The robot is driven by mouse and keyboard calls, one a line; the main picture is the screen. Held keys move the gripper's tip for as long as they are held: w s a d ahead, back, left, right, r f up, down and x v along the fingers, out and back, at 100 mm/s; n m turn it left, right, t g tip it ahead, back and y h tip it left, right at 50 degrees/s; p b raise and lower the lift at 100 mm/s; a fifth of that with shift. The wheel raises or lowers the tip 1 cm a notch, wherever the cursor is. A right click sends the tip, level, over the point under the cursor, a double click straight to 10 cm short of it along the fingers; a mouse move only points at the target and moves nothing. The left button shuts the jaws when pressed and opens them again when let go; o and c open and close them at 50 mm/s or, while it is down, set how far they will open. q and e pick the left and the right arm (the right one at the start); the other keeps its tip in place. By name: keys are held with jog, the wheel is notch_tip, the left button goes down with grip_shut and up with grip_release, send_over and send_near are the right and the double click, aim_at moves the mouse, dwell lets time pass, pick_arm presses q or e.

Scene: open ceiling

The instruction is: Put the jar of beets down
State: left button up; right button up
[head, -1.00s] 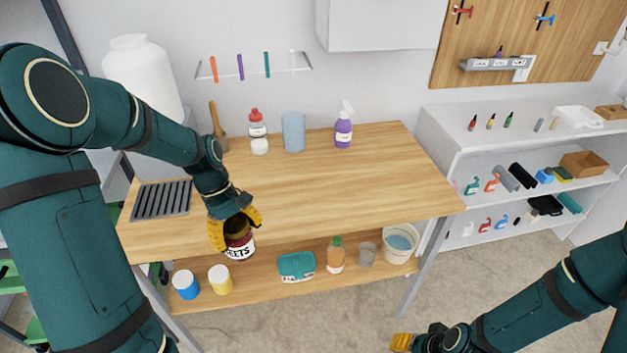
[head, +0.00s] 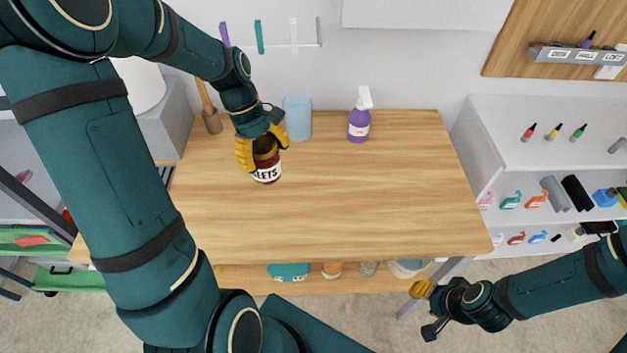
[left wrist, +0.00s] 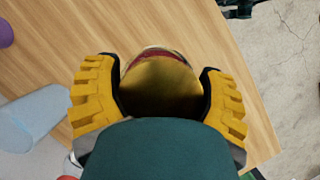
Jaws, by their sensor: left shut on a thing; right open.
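The jar of beets (head: 267,174) is dark red with a white label reading "BEETS" in part and a gold lid. My left gripper (head: 262,152) is shut on it near the lid, and the jar is upright over the back left part of the wooden table (head: 360,190). I cannot tell whether its base touches the tabletop. In the left wrist view the gold lid (left wrist: 160,85) sits between the two yellow fingers. My right gripper (head: 425,305) is open and empty, low at the lower right, in front of the table.
A blue cup (head: 298,115) stands close behind the jar, to its right. A purple spray bottle (head: 358,118) stands at the back. A wooden-handled tool (head: 208,105) stands at the back left. The middle and right of the tabletop are clear.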

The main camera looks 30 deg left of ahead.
aim_at(267, 170)
pick_arm(q)
notch_tip(267, 170, down, 5)
jog(key=shift+s+f+b, duration=0.1)
jog(key=shift+s+b, duration=0.05)
jog(key=shift+b, duration=0.35)
jog(key=shift+f+b, duration=0.4)
jog(key=shift+f, duration=2)
jog(key=shift+r, duration=0.1)
jog(key=o, duration=1)
jog(key=shift+o, duration=1)
